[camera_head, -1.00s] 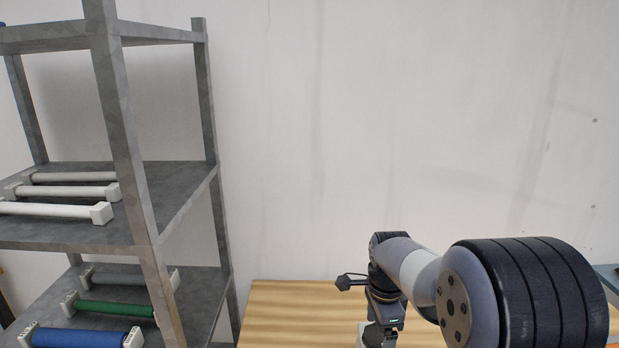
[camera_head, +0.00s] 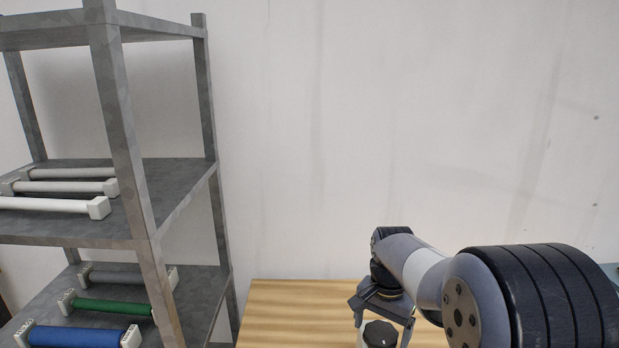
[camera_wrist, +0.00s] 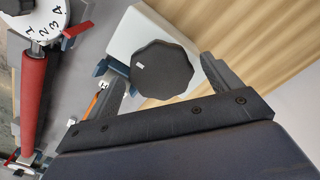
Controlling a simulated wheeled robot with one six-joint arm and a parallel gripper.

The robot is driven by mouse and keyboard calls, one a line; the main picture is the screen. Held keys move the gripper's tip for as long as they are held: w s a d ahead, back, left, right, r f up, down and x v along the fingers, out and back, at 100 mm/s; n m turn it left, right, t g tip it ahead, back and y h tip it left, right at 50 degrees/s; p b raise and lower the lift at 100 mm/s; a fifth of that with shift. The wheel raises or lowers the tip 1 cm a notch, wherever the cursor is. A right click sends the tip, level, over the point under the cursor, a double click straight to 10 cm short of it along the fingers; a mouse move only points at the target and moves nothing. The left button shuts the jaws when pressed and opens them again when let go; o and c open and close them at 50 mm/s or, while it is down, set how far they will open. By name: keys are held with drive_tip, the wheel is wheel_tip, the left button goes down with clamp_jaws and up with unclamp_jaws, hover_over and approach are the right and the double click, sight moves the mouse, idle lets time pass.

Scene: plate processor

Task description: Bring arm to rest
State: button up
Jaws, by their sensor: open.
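My arm (camera_head: 425,270) reaches in from the lower right, over the wooden table (camera_head: 290,310). My gripper (camera_head: 384,332) points down and is open. In the wrist view, the open fingers (camera_wrist: 155,64) stand on either side of a dark many-sided knob (camera_wrist: 162,72) on a white box (camera_wrist: 130,35). The knob also shows between the fingers in the head view (camera_head: 380,333). I see gaps beside the knob, and I cannot tell how far below the fingertips it lies.
A grey metal shelf (camera_head: 130,130) stands at left, with white, grey, green and blue bars on its levels. In the wrist view, a white numbered dial (camera_wrist: 45,18) and a red handle (camera_wrist: 33,95) lie at left. The table left of my gripper is clear.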

drive_tip(key=n+b, duration=0.1)
drive_tip(key=n, duration=0.3)
drive_tip(key=shift+r, duration=0.95)
drive_tip(key=shift+s, duration=0.1)
